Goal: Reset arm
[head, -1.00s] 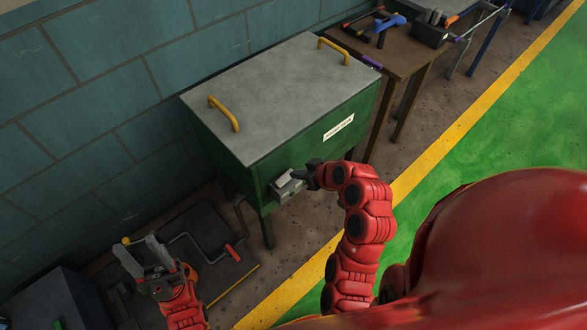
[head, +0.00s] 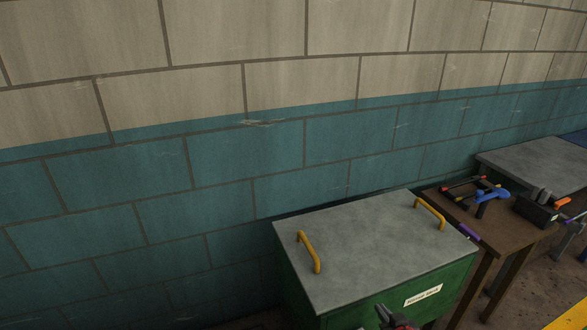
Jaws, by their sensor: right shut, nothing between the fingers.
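My right gripper (head: 384,313) shows only in part at the bottom edge of the head view. It is shut and empty, in front of the green cabinet (head: 455,285). The cabinet has a grey lid (head: 370,245), which is down, with two yellow handles, and a white label (head: 422,296) on its front. I cannot tell whether the gripper touches the cabinet. My left gripper is out of view.
A brown wooden table (head: 510,237) stands right of the cabinet, holding a blue tool (head: 490,197) and a black box (head: 536,209) of tools. A grey-topped table (head: 545,160) stands behind it. A block wall (head: 200,170) runs along the back.

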